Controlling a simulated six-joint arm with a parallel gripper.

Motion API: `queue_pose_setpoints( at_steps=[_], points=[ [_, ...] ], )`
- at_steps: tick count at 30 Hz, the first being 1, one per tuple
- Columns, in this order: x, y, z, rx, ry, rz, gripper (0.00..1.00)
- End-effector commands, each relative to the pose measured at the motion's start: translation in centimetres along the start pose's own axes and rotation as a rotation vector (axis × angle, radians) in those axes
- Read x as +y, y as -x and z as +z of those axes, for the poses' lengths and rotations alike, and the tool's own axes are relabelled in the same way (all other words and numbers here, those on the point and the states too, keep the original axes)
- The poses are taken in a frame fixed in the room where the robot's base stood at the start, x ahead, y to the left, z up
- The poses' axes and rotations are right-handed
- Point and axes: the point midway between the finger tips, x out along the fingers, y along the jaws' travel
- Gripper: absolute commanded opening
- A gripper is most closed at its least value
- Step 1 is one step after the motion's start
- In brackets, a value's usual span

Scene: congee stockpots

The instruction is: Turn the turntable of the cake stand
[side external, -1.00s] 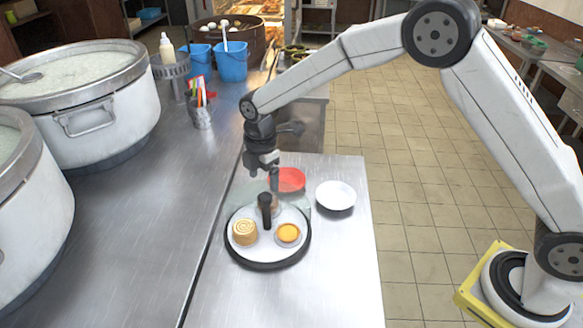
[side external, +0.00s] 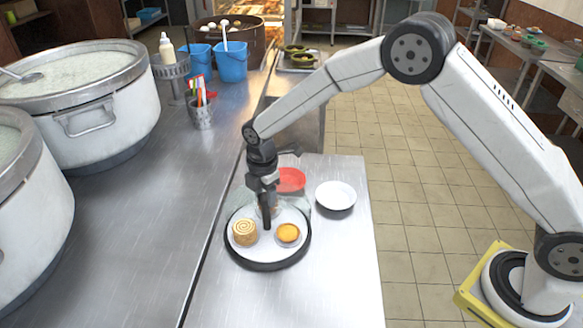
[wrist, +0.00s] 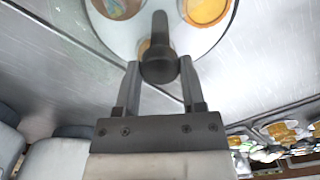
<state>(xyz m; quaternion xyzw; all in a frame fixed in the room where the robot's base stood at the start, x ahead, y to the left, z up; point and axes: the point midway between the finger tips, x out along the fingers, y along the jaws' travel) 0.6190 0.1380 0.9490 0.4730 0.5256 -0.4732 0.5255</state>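The cake stand (side external: 247,263) is on the steel table, a round white plate with a dark rim. A dark upright handle stands on its turntable; it shows in the wrist view (wrist: 159,64). A swirl-topped roll cake (side external: 245,232) sits left of the handle and an orange-topped tart (side external: 288,233) right of it. My gripper (side external: 267,213) points down at the handle. In the wrist view its two fingers stand apart, one on each side of the handle, very close to it. I see no clear grip on it. The side view hides part of the handle behind the fingers.
A red plate (side external: 291,180) lies behind the stand and a white bowl (side external: 336,195) to its right. Big stockpots (side external: 90,105), a cup of colored utensils (side external: 200,112) and blue buckets (side external: 231,66) stand on the left counter. The table's front right is bare.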

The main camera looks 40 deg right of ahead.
Motion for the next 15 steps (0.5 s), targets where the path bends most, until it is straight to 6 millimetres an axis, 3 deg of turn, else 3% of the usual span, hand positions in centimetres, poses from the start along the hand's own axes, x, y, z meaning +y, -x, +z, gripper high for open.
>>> queue_pose_setpoints(
  at_steps=[1,4,15],
  points=[
    [0.01,0.02,0.00,0.000,0.000,0.001,0.30],
    [0.01,0.02,0.00,0.000,0.000,0.001,0.00],
    [0.02,0.04,0.00,0.000,0.023,0.001,0.00]
  ],
)
